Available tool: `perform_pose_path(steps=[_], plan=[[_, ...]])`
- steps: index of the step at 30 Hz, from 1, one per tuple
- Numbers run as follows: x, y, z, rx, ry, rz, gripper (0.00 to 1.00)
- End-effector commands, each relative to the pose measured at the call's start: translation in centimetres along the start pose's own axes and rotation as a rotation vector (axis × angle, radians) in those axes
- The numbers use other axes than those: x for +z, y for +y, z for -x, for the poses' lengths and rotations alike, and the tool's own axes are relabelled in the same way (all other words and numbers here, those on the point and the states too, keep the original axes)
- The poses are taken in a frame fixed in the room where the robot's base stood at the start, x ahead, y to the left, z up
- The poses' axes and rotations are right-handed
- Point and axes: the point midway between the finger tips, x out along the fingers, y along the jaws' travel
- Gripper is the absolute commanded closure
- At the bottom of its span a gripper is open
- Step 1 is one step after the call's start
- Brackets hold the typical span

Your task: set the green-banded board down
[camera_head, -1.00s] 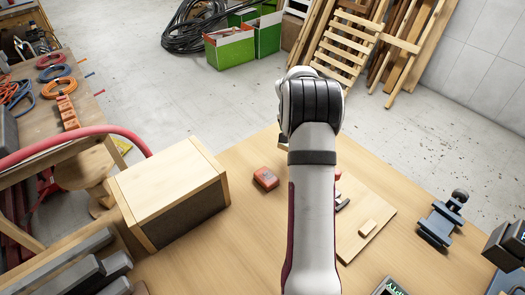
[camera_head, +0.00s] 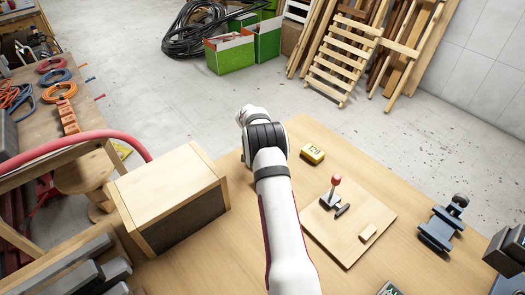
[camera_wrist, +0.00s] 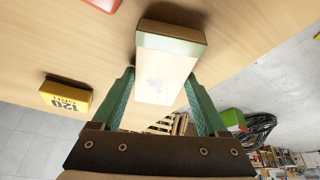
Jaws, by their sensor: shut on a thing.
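The green-banded board (camera_wrist: 168,72) is a pale wooden piece with a green band across its far end. It shows in the wrist view between the two green fingers of my gripper (camera_wrist: 161,82), which is shut on it. Its banded end is close to the wooden table top (camera_wrist: 75,45), with a dark shadow beside it. I cannot tell whether it touches the table. In the head view the gripper and the board are hidden behind my arm.
A yellow block marked 120 (camera_head: 312,154) lies on the table (camera_head: 340,150). A wooden plate with a red-knobbed clamp (camera_head: 335,181) is right of my arm, and a blue vise-like tool (camera_head: 441,225) is further right. A wooden box (camera_head: 172,195) stands left. A red thing (camera_wrist: 105,3) shows in the wrist view.

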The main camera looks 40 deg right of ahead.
Motion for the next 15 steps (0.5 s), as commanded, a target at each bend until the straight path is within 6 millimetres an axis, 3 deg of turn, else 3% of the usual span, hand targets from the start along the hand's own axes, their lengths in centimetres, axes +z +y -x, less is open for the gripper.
perform_pose_path(steps=[8,9,12,15], plan=[[0.29,-0.01,-0.76,-0.001,0.001,0.001,0.8],[0.32,0.0,-0.82,-0.001,0.001,0.001,0.2],[0.39,0.07,-0.89,0.001,-0.001,0.001,0.02],[0.46,0.16,-0.96,0.003,-0.003,0.001,0.0]])
